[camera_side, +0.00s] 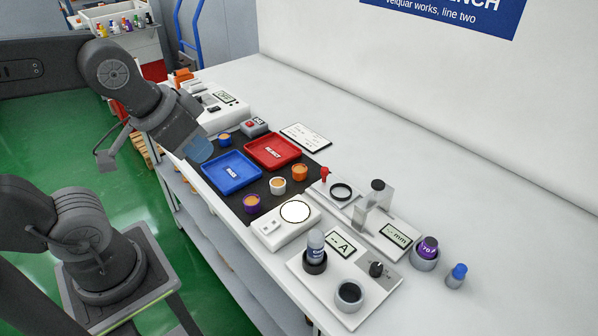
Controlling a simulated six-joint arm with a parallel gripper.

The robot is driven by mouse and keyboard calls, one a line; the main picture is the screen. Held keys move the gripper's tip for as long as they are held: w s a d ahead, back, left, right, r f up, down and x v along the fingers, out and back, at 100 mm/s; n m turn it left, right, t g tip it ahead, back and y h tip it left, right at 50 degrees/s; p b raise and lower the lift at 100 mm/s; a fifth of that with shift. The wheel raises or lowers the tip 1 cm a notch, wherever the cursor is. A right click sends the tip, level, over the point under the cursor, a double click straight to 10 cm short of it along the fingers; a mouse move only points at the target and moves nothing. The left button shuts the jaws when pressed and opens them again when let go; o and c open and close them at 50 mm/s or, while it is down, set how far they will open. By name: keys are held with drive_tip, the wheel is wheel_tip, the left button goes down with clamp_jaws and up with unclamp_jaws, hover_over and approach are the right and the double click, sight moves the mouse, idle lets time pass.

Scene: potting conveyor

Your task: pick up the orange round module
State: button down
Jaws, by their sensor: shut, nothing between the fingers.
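The orange round module (299,172) stands upright on the dark mat, just right of the red tray's front corner. My gripper (200,149) is at the back left of the mat, above the bench edge near the blue tray. It is shut and empty, well apart from the orange module. Its fingertips are small and hard to make out against the bluish end of the arm. A white round module (277,185) and a purple one (252,203) stand in front of the orange one. A blue round module (224,139) stands near my gripper.
The blue tray (231,187) and red tray (272,164) lie on the mat, looking empty apart from their labels. A scale (270,229), a gauge with a red-tipped part (325,174), and a meter station (385,268) crowd the front right. The bench along the wall is clear.

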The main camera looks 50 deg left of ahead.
idle(0.4)
drive_tip(key=c, duration=0.6)
unclamp_jaws()
drive_tip(key=shift+o, duration=0.2)
drive_tip(key=n+g, duration=0.6)
drive_tip(key=n, duration=0.8)
hover_over(299, 169)
wheel_tip(299, 169, down, 11)
wheel_tip(299, 169, down, 13)
drive_tip(key=shift+d+f, duration=0.1)
drive_tip(key=shift+f, duration=0.1)
